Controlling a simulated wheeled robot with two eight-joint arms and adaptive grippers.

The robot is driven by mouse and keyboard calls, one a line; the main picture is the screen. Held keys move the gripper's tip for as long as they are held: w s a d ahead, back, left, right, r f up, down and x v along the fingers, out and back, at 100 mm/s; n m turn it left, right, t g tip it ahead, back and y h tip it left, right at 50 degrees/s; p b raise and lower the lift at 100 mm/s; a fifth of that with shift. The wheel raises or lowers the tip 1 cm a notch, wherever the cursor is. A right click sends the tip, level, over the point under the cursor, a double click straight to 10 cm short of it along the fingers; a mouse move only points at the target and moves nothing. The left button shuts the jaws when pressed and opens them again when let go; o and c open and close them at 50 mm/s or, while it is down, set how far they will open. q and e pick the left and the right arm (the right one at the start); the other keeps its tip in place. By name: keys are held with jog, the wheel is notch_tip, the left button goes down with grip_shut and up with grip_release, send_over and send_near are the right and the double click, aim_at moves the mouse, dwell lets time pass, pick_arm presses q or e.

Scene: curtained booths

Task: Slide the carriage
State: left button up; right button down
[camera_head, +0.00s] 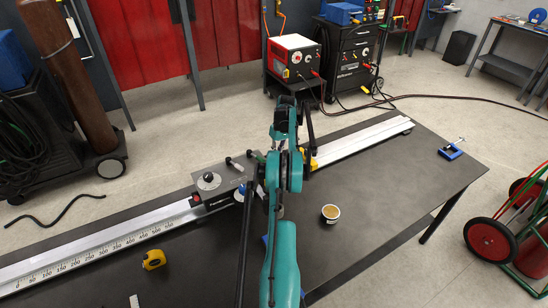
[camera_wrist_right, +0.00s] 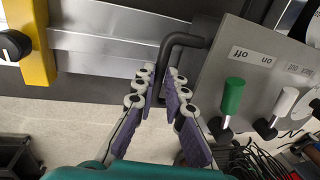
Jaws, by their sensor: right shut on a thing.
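The carriage (camera_head: 221,182) is a grey box with a dial and small levers, sitting on a long pale rail (camera_head: 365,142). In the wrist view its grey panel (camera_wrist_right: 232,80) carries a green lever and a white lever beside on/off labels. My right gripper (camera_wrist_right: 160,85) is shut on the black bent handle (camera_wrist_right: 183,40) beside this panel. A yellow block (camera_wrist_right: 30,45) on the rail is at the left of the wrist view; it also shows in the head view (camera_head: 313,160), just right of my arm. In the head view my teal arm hides the right gripper and handle. My left gripper is out of view.
The dark table (camera_head: 380,185) holds a yellow tape measure (camera_head: 154,260), a small cup (camera_head: 330,213) and a blue clamp-like tool (camera_head: 450,151). A numbered scale (camera_head: 90,255) runs along the rail's left part. The rail right of the yellow block is clear.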

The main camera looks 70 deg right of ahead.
jog(key=c, duration=1.6)
grip_release()
jog(key=r, duration=0.5)
jog(key=d+r, duration=0.1)
jog(key=r, duration=0.1)
jog(key=shift+s+r, duration=0.15)
jog(key=shift+s, duration=0.25)
